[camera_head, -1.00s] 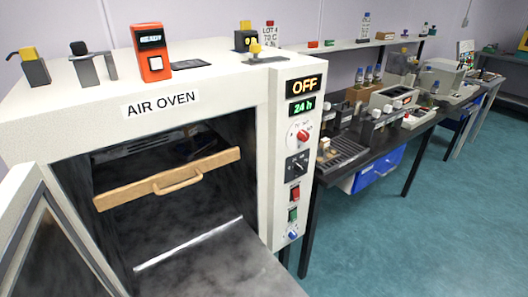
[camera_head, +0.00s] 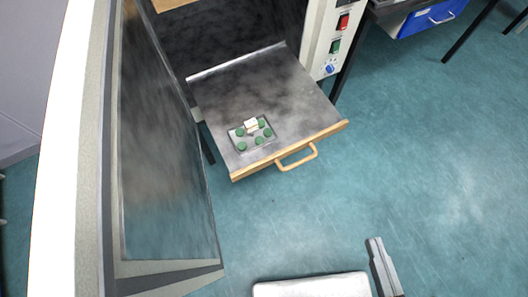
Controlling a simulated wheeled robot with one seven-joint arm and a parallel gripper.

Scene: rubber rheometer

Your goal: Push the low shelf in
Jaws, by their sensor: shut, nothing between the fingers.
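The low shelf (camera_head: 285,95) is a dark grey sheet pulled far out of the air oven, with a wooden front strip and a wooden loop handle (camera_head: 299,159). A small clear tray (camera_head: 268,143) with several green discs and a white block lies on it near the front left. My gripper (camera_head: 375,241) shows at the lower right as a grey part pointing up the picture, well short of the handle and touching nothing. Its fingers look closed together, with nothing visible between them.
The oven door (camera_head: 165,150) stands open along the shelf's left side. The upper wooden shelf front (camera_head: 172,4) shows at the top edge. The oven's control panel (camera_head: 333,45) is to the right of the opening. A blue drawer (camera_head: 432,17) sits under the bench. The floor before the shelf is clear.

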